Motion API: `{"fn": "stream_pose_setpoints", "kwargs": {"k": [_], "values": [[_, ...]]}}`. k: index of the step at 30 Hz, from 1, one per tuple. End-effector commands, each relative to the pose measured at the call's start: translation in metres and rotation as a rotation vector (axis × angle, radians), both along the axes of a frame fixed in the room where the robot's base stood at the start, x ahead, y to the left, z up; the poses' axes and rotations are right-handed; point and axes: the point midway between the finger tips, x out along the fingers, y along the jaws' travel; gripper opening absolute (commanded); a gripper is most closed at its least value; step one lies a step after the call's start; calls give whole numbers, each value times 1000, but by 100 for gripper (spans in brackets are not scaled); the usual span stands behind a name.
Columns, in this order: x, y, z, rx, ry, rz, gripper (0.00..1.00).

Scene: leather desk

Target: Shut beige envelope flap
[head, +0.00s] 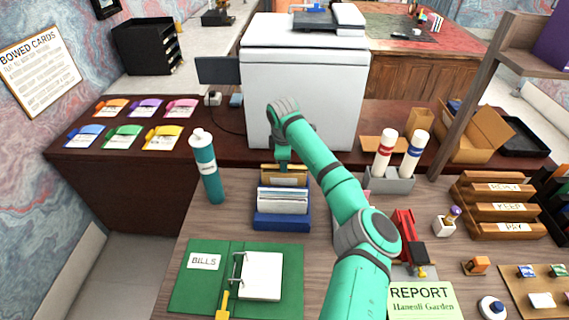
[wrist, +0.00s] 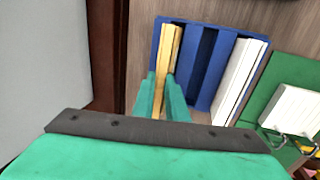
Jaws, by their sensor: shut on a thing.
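A tan, envelope-like piece (head: 292,181) stands upright in the rear slot of a blue sorter (head: 282,219) on the wooden desk. I take it for the beige envelope but cannot be sure; its flap cannot be made out. In the wrist view the tan piece (wrist: 172,45) shows edge-on, at the left end of the blue sorter (wrist: 203,66). My gripper (head: 284,163) reaches down from above, and its green fingers (wrist: 161,97) are shut on the tan piece's near end. The part between the fingers is mostly hidden.
White papers (head: 283,201) fill the sorter's front. A teal bottle (head: 206,170) stands to the left. A green binder (head: 205,290) lies open in front. A grey holder (head: 390,180) with two white tubes stands to the right. A large white machine (head: 300,80) rises behind.

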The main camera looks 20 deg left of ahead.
Motion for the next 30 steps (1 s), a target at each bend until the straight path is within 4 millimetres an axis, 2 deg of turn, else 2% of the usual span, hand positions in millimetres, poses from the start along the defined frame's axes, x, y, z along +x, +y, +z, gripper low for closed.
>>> {"fn": "stream_pose_setpoints", "kwargs": {"k": [12, 23, 24, 26, 27, 30], "values": [[-9, -4, -6, 54, -178, -2, 0], [-9, -4, -5, 57, -192, -4, 0], [-9, -4, -5, 57, -192, -4, 15], [-9, -4, -5, 57, -192, -4, 29], [-9, -4, -5, 57, -193, -4, 32], [-9, -4, -4, 57, -193, -4, 32]]}}
